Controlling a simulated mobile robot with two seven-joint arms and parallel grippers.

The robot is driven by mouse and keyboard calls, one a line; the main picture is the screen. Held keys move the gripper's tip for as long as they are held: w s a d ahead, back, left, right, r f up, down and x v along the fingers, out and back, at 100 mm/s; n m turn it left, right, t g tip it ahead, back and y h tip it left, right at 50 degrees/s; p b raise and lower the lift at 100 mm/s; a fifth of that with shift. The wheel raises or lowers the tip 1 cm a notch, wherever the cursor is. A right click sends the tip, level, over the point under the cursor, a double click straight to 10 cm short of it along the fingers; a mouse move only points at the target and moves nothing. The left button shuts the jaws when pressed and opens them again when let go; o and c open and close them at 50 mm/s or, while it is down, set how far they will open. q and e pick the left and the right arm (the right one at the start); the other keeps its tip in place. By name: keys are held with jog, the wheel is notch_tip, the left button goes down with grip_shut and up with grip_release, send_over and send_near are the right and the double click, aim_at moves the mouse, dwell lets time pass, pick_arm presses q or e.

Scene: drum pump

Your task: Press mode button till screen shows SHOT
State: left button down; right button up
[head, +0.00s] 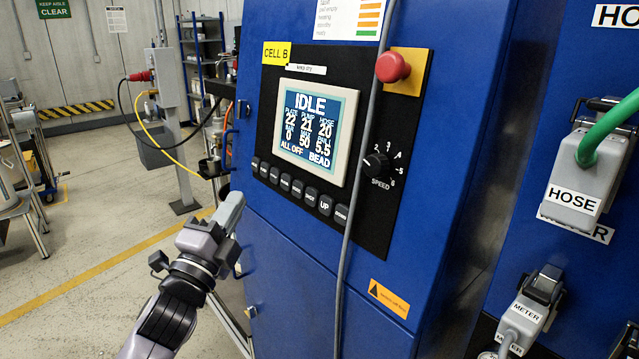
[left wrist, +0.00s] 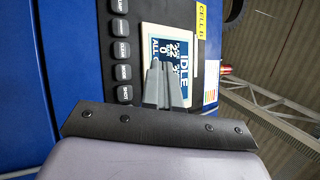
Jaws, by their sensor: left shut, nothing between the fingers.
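The screen (head: 316,133) on the blue cabinet's black panel reads IDLE at the top, with figures below and ALL OFF and BEAD at the bottom. It also shows, turned sideways, in the left wrist view (left wrist: 183,62), partly hidden by my fingers. Buttons also show in the left wrist view (left wrist: 122,50). My left gripper (head: 234,204) is shut and empty, left of and below the row's left end, apart from the buttons. My right gripper is out of view.
A red stop knob (head: 393,67) and a speed dial (head: 376,166) sit right of the screen. A grey cable (head: 359,150) hangs down in front of the panel. Grey HOSE (head: 580,180) and METER (head: 526,312) connectors stand at the right. The floor at the left has free room.

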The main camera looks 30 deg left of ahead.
aim_at(299, 190)
pick_arm(q)
jog(key=shift+w+r, duration=0.1)
jog(key=shift+r, duration=0.2)
jog(key=shift+f, duration=0.1)
jog(key=w+d+f+b, duration=0.1)
jog(key=w+d+b, duration=0.1)
jog(key=w, duration=0.6)
jog(key=shift+w+d+f, duration=0.15)
jog(key=shift+d+f, duration=0.1)
dwell(2.0)
jog(key=shift+w+d+f, duration=0.1)
jog(key=shift+w+d, duration=0.05)
jog(key=shift+w, duration=0.25)
